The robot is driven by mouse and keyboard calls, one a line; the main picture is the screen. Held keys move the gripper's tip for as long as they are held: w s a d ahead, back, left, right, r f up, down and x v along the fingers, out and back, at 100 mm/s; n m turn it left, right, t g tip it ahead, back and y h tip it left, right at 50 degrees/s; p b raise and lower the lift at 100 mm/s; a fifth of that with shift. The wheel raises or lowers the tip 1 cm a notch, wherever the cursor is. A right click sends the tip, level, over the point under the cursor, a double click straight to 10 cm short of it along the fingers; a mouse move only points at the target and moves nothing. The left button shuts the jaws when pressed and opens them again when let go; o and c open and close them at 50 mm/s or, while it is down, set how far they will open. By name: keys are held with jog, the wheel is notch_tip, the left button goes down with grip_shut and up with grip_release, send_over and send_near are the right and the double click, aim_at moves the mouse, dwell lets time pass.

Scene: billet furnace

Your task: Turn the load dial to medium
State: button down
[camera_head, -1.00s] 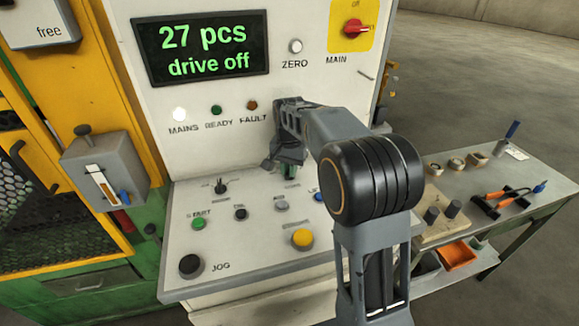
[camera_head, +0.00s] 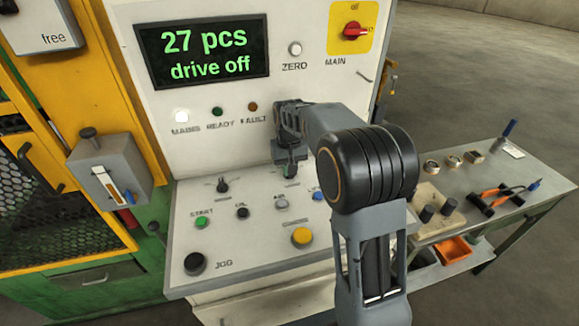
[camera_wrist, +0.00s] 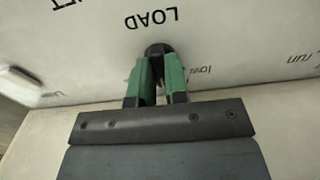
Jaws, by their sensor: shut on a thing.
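The load dial (camera_wrist: 158,50) is a dark round knob beside the upside-down LOAD label in the wrist view. My gripper (camera_wrist: 160,72) has its green fingers shut on the knob, one on each side. In the head view my gripper (camera_head: 289,171) points down onto the back of the sloped control desk, and its fingers hide most of the dial there. The dial's pointer is hidden, so its setting cannot be told. A small "low" label shows right of the fingers in the wrist view; no "medium" label is readable.
Another dark selector knob (camera_head: 222,185) stands left of my gripper. Several push buttons, including a yellow one (camera_head: 302,236) and a black JOG one (camera_head: 195,264), sit in front. The display (camera_head: 205,53) reads "27 pcs drive off". A side table (camera_head: 515,180) with tools is at right.

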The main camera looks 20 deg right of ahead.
dwell(0.5)
jog(key=c, duration=1.1)
grip_release()
jog(key=shift+c, duration=0.2)
notch_tip(320, 180, up, 14)
jog(key=p, duration=0.1)
jog(key=shift+w+f, duration=0.1)
jog(key=shift+t, duration=0.3)
jog(key=f, duration=0.1)
jog(key=s+f, duration=0.1)
jog(key=f, duration=0.3)
jog(key=shift+s, duration=0.25)
jog(key=s+f, duration=0.1)
jog(key=s, duration=0.5)
jog(key=s+f+t, duration=0.1)
jog(key=s+f, duration=0.1)
jog(key=s, duration=0.5)
jog(key=s+f+t+p, duration=0.1)
jog(key=s+f, duration=0.1)
jog(key=s, duration=0.5)
jog(key=shift+s+a+f, duration=0.1)
jog(key=shift+a+f, duration=0.05)
jog(key=shift+a, duration=0.05)
jog(key=shift+s+r+t, duration=0.2)
jog(key=shift+s+t, duration=0.1)
jog(key=shift+r, duration=0.55)
